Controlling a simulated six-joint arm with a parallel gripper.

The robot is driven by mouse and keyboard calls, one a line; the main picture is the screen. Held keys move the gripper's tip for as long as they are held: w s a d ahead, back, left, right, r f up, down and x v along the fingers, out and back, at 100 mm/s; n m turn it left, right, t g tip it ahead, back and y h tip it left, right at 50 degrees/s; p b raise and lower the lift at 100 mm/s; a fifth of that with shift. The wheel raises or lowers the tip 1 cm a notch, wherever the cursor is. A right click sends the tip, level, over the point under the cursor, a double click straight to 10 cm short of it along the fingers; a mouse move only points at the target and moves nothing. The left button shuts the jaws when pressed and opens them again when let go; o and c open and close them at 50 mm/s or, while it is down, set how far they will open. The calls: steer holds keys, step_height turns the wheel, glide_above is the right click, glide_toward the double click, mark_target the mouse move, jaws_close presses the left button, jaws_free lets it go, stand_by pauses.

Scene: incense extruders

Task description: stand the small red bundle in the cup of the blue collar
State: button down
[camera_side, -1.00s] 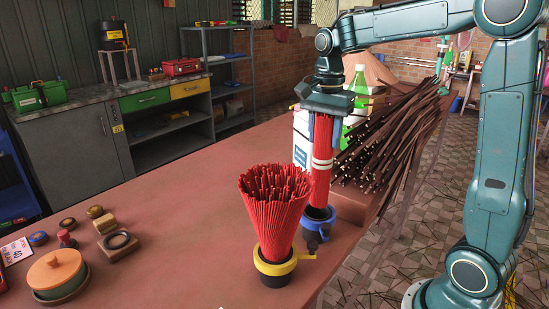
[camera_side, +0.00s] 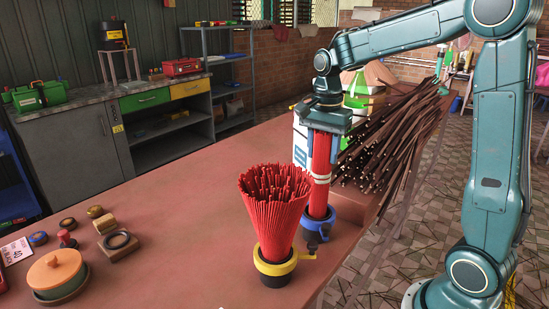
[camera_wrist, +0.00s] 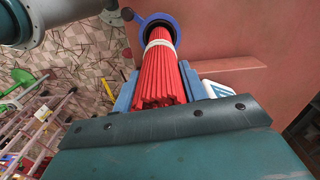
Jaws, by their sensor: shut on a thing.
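The small red bundle (camera_side: 320,160) is upright with a pale band around it. Its lower end is inside the rim of the blue collar (camera_side: 327,222); how deep it sits is hidden. My gripper (camera_side: 324,125) is shut on the bundle near its top. In the wrist view the bundle (camera_wrist: 160,75) runs away between the jaws (camera_wrist: 158,88) toward the blue collar (camera_wrist: 172,22), and its far end lies within the ring.
A large flared red bundle (camera_side: 274,200) stands in a yellow collar (camera_side: 272,268) just left of the blue collar. Dark sticks (camera_side: 395,130) lie piled behind to the right. A white container (camera_side: 301,140) stands close behind my gripper. The table's left part holds small items.

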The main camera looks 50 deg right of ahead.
mark_target(321, 168)
steer(key=shift+f, duration=2.65)
steer(key=c, duration=0.7)
jaws_free()
step_height(321, 168, up, 14)
steer(key=shift+f, duration=0.2)
steer(key=shift+r, duration=0.1)
